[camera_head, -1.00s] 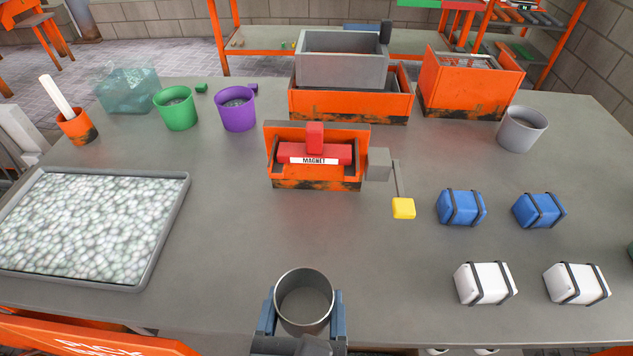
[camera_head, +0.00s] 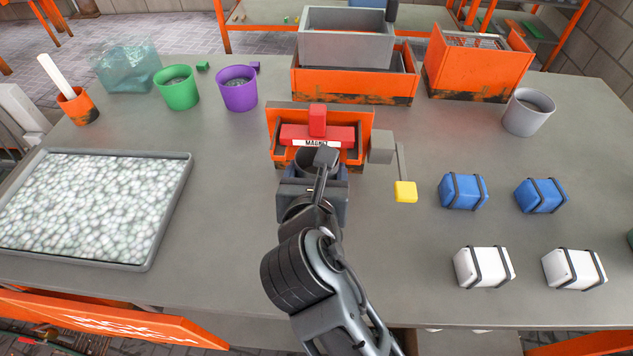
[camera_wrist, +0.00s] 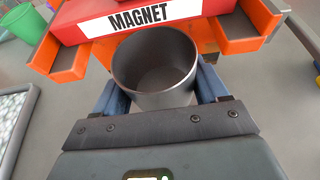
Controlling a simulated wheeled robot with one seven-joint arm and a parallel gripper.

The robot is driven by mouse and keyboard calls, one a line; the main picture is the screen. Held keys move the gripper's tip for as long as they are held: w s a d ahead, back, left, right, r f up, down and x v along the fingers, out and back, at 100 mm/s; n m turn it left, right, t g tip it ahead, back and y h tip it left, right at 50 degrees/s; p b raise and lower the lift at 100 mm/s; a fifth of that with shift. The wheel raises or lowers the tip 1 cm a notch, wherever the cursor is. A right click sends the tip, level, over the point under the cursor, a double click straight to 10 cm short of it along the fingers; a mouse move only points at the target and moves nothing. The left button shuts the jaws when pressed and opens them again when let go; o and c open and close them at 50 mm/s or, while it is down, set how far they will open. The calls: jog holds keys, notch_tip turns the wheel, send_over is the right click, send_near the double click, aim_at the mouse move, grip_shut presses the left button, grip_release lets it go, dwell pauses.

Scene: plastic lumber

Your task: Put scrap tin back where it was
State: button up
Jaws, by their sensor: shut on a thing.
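The scrap tin, a round grey metal can open at the top, shows in the wrist view (camera_wrist: 155,75) and looks empty inside. My gripper (camera_wrist: 160,90) is shut on it, one blue-grey finger on each side. In the head view the tin (camera_head: 313,160) is mostly hidden behind my gripper (camera_head: 313,180) and arm. It is at the front of the orange magnet stand (camera_head: 277,122), below the red bar labelled MAGNET (camera_head: 340,135). I cannot tell whether the tin touches the stand or the table.
Blue (camera_head: 463,192) and white (camera_head: 484,267) strapped blocks lie further right. A grey cup (camera_head: 528,112) stands back right. A tray of pellets (camera_head: 170,205) is left. The table between tray and stand is clear.

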jog(key=shift+w+f, duration=0.1)
jog(key=shift+f, duration=1.65)
jog(key=o, duration=1.1)
jog(key=shift+f, duration=0.15)
jog(key=shift+r, duration=0.2)
jog(key=v, duration=1.2)
